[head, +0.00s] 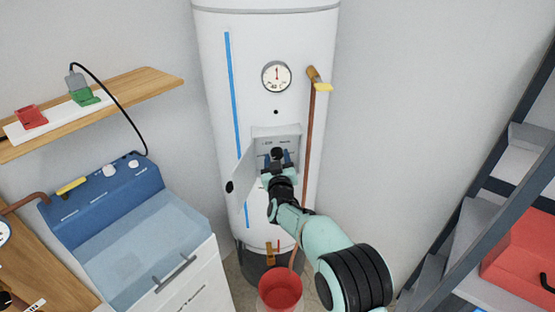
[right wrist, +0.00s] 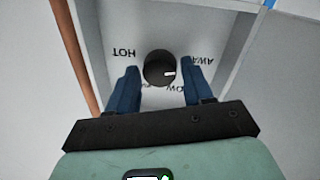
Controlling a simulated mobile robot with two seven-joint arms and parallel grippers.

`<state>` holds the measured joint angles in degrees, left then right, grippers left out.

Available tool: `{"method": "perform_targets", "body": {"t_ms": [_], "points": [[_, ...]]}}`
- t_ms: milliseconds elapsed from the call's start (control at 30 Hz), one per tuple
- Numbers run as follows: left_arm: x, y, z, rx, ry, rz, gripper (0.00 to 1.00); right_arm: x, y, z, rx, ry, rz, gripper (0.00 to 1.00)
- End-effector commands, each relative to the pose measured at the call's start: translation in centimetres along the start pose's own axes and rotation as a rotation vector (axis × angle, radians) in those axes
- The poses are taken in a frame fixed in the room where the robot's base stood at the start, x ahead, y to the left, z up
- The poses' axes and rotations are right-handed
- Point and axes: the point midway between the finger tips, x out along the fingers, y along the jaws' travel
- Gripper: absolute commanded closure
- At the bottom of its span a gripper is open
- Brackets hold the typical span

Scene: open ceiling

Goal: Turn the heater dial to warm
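The white water heater (head: 220,50) stands upright in the middle of the head view. Its small control box (head: 290,134) has its door (head: 242,180) swung open to the left. The black heater dial (right wrist: 160,68) shows in the right wrist view with a white mark on its side and lettering around it, including HOT and AWAY. My right gripper (right wrist: 161,88) is open, with one blue finger on each side of the dial. A gap shows between the fingers and the dial. In the head view my right gripper (head: 279,160) reaches into the box and hides most of the dial. My left gripper is out of view.
A red bucket (head: 280,290) stands below.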

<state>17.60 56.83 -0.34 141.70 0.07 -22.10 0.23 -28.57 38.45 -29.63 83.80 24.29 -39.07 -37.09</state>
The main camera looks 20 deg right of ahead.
Motion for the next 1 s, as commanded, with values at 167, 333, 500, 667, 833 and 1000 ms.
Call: {"method": "perform_targets", "body": {"t_ms": [167,333,500,667,833,1000], "points": [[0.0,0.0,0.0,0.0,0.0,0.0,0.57,0.0,0.0,0.0,0.0,0.0,0.0,0.9],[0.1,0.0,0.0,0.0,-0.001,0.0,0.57,0.0,0.0,0.0,0.009,0.0,0.0,0.9],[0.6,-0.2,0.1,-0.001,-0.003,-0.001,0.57,0.0,0.0,0.0,0.056,-0.002,0.0,0.9],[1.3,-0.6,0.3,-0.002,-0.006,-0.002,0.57,-0.1,0.0,0.1,0.149,-0.008,-0.001,0.9],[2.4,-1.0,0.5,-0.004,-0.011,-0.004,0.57,0.0,0.1,0.1,0.291,-0.018,-0.003,0.9],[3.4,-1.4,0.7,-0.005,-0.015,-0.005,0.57,0.0,0.1,0.1,0.453,-0.029,-0.006,0.9]]}}
